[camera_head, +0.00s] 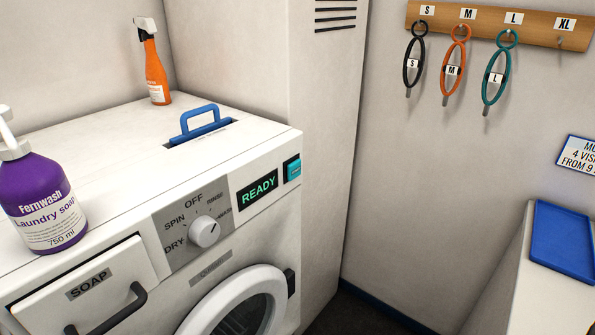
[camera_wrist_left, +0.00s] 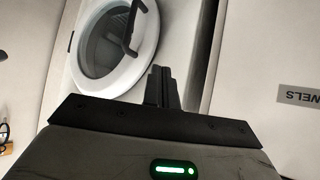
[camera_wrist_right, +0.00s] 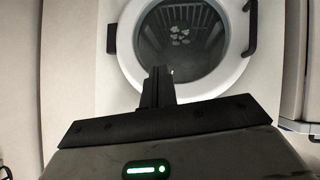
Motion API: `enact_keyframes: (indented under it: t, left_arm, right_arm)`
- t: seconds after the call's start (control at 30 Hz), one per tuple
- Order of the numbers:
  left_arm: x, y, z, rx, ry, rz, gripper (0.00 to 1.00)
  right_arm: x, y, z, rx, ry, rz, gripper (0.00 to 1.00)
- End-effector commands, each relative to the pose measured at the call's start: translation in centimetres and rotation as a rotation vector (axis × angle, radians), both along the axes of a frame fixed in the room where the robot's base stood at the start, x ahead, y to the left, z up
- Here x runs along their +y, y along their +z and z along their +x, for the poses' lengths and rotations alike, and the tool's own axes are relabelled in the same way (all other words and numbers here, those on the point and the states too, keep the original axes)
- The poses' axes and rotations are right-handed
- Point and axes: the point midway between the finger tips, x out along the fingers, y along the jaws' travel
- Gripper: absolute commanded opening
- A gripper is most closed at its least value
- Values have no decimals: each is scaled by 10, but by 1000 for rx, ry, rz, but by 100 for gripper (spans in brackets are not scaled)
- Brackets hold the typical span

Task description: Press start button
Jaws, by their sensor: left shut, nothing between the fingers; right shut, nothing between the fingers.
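The start button is most likely the teal square button (camera_head: 293,170) at the right end of the washer's front panel. It sits beside a green-lit display (camera_head: 258,188) that reads READY. The white washing machine (camera_head: 120,170) has a round dial (camera_head: 204,231) among words including DRY, SPIN and OFF. Neither gripper is in the head view. My left gripper (camera_wrist_left: 161,70) is shut and empty in the left wrist view, with the round door behind it. My right gripper (camera_wrist_right: 159,72) is shut and empty in the right wrist view, before the round door (camera_wrist_right: 185,45).
A purple soap bottle (camera_head: 42,200), an orange spray bottle (camera_head: 154,65) and a blue handle (camera_head: 200,122) are on the washer top. A soap drawer (camera_head: 85,280) has a black handle. Collars hang from a wooden rack (camera_head: 490,22). A blue tray (camera_head: 563,240) lies at right.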

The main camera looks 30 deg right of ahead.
Motion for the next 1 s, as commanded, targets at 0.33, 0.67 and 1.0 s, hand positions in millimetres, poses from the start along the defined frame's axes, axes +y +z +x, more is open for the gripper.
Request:
enact_keyframes:
  t: [0.33, 0.67, 1.0]
  left_arm:
    - [-2, -6, 5, -16, -1, -7, 0]
    - [-5, -6, 7, -23, -7, -12, 0]
    - [-4, -6, 7, -20, -9, -11, 0]
  right_arm:
    - [-120, 123, 142, -306, 256, -1343, 0]
    - [-177, 226, 181, -178, 222, -2124, 0]
    - [-181, 234, 182, -154, 218, -2182, 0]
